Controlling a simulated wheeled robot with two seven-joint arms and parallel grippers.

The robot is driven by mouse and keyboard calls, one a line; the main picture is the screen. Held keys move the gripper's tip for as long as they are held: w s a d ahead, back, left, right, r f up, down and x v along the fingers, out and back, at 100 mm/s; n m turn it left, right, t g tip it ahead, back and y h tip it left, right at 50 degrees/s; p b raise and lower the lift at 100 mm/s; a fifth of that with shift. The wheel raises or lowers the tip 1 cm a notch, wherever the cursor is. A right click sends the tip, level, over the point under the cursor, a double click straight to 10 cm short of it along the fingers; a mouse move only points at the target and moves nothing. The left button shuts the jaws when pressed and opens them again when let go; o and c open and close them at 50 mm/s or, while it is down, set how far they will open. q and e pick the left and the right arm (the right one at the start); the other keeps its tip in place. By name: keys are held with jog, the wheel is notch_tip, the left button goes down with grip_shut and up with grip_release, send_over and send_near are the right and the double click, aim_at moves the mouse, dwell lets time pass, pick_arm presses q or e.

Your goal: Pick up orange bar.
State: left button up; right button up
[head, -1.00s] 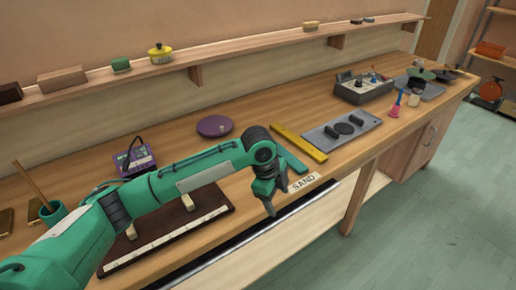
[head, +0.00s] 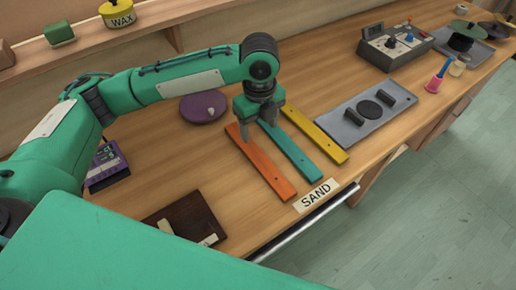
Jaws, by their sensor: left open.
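The orange bar (head: 264,168) lies flat on the wooden bench, left of a teal bar (head: 291,152) and a yellow bar (head: 315,134). My left gripper (head: 258,131) points down over the far ends of the orange and teal bars, with its jaws open. One finger overlaps the orange bar's far end in the picture. I cannot tell whether it touches the bar. The gripper hides the far end of the teal bar. My right gripper is not in view.
A purple disc (head: 203,107) lies behind the gripper. A grey plate (head: 366,117) with dark parts is to the right. A "SAND" label (head: 316,195) sits at the bench's front edge. A dark board (head: 187,219) is at the near left. Bare bench lies left of the orange bar.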

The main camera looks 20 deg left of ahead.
aim_at(258, 156)
pick_arm(q)
jog(key=f, duration=0.3)
jog(key=shift+s+f, duration=0.2)
jog(key=shift+f, duration=0.1)
jog(key=f, duration=0.2)
jog(key=shift+w+f, duration=0.2)
jog(key=shift+f, duration=0.1)
jog(key=shift+a+f+p, duration=0.1)
jog(key=shift+f+p, duration=0.2)
jog(key=shift+p, duration=0.05)
jog(key=f, duration=0.1)
jog(key=f+p, duration=0.1)
jog(key=f, duration=0.1)
jog(key=shift+s+a+f, duration=0.1)
jog(key=shift+s+f, duration=0.1)
jog(key=shift+f, duration=0.55)
jog(key=c, duration=1)
jog(key=shift+c, duration=0.8)
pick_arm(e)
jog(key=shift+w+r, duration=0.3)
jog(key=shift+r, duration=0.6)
pick_arm(q)
jog(key=shift+r, duration=0.1)
